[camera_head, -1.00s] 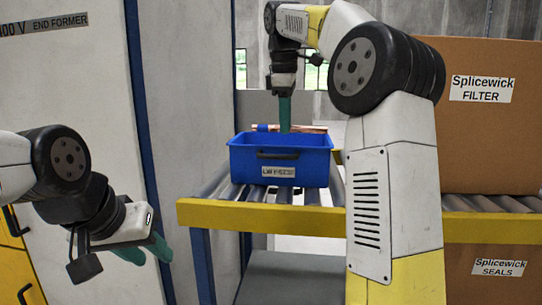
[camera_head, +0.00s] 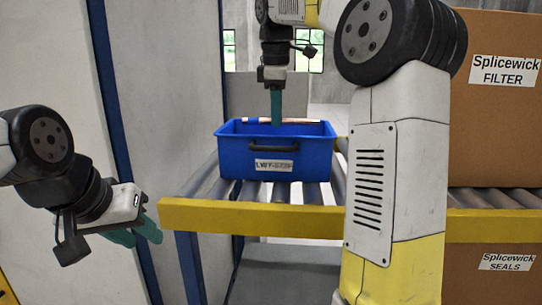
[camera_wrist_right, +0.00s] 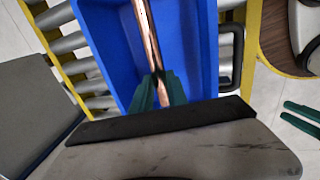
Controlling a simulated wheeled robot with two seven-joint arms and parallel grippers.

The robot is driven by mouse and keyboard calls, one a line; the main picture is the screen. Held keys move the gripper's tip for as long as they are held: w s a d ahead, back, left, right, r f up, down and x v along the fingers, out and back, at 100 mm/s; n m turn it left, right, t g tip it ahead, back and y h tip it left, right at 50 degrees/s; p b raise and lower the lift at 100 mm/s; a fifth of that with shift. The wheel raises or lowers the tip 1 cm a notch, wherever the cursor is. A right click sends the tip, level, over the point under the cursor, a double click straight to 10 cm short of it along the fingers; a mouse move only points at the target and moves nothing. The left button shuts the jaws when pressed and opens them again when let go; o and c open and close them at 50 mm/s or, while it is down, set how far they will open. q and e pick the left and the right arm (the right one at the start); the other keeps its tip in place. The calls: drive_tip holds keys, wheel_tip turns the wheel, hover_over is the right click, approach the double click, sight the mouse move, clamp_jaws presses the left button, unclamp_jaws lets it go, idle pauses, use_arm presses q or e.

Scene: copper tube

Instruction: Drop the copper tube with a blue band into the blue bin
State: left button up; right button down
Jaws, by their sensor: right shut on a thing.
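The copper tube (camera_head: 300,121) lies level across the far part of the blue bin's opening, at about rim height in the head view. My right gripper (camera_head: 276,118) points down and is shut on it; the right wrist view shows the tube (camera_wrist_right: 147,35) between the green fingers (camera_wrist_right: 160,92), with the bin's inside below. A bluish part shows at the tube's left end in the head view. The blue bin (camera_head: 275,158) stands upright on the roller conveyor. My left gripper (camera_head: 136,234) is empty, fingers slightly apart, low at the left, away from the bin.
The roller conveyor (camera_head: 250,217) has a yellow front rail. Large cardboard boxes (camera_head: 500,110) stand to the right, behind my right arm. A tall grey cabinet (camera_head: 160,90) stands at the left. Some conveyor rollers beside the bin are bare.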

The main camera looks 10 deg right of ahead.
drive_tip(key=shift+f, duration=0.3)
drive_tip(key=c, duration=1.2)
unclamp_jaws()
drive_tip(key=shift+c, duration=0.2)
wheel_tip(320, 180, up, 8)
drive_tip(key=s, duration=0.1)
drive_tip(key=shift+s+a+f, duration=0.2)
drive_tip(key=shift+s, duration=0.1)
